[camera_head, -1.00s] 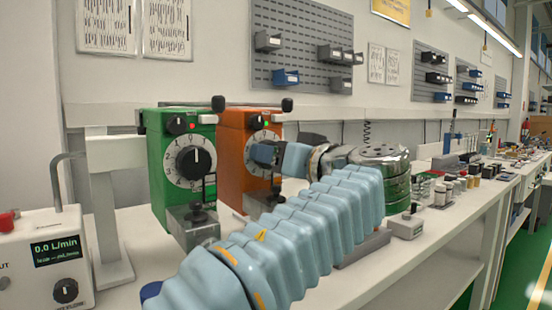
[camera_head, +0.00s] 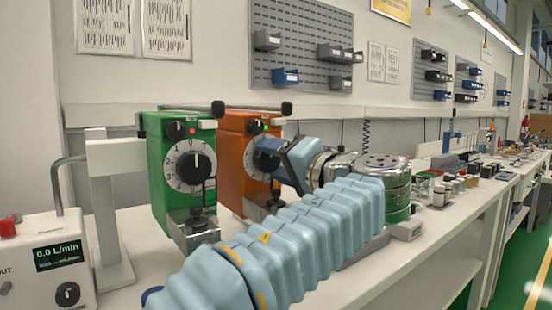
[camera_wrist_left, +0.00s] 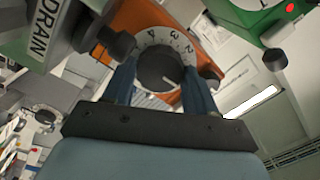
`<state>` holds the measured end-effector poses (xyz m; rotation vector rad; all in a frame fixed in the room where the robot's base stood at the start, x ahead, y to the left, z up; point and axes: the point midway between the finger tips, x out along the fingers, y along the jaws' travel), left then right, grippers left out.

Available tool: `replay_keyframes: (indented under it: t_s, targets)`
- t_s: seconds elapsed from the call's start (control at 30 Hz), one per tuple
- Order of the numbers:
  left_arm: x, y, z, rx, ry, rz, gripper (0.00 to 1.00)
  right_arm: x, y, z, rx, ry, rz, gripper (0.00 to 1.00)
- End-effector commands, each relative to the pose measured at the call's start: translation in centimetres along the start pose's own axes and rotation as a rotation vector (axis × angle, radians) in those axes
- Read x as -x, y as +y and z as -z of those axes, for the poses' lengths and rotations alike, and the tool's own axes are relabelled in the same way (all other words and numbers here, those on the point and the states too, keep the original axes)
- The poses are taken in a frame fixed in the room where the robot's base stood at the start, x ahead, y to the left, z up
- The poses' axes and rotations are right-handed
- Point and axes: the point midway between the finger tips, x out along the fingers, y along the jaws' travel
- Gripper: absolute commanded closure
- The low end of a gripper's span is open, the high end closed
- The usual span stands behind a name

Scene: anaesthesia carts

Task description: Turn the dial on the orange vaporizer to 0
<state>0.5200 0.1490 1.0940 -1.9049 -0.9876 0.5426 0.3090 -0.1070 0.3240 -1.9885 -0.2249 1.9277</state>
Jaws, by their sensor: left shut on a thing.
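The orange vaporizer (camera_head: 232,165) stands on the bench just right of the green one. Its dial is mostly covered by my left gripper (camera_head: 268,158) in the head view. In the left wrist view the black dial knob (camera_wrist_left: 158,70) sits between the two blue fingers of the left gripper (camera_wrist_left: 160,82), with a numbered white ring (camera_wrist_left: 172,36) around it. The fingers are shut on the knob. The knob's white pointer mark shows on its face, toward the lower right in that view. The right gripper is not in view.
The green vaporizer (camera_head: 160,165) with its own dial stands close on the left. A flow meter box (camera_head: 50,255) reading 0.0 L/min is at far left. A stacked metal canister (camera_head: 385,185) stands right of my arm. The bench (camera_head: 440,225) has bare surface at its front right.

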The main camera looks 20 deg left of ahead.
Motion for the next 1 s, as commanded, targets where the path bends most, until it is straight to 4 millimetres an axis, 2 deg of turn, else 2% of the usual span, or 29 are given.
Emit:
replay_keyframes:
  t_s: [0.63,0.67,0.7,0.83,1.0]
  targets:
    - [0.06,0.1,0.03,-0.056,0.002,0.001,0.74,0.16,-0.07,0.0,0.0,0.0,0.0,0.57]
    - [0.06,0.1,0.03,-0.056,0.002,0.001,0.42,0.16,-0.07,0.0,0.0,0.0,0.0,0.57]
    - [0.07,0.1,0.03,-0.056,0.002,0.001,0.36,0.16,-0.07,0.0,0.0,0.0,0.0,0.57]
    - [0.05,0.08,0.03,-0.055,0.001,0.001,0.18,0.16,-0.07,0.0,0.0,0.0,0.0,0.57]
    - [0.03,0.05,0.02,-0.055,0.001,0.002,0.18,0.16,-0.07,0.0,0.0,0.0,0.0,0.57]
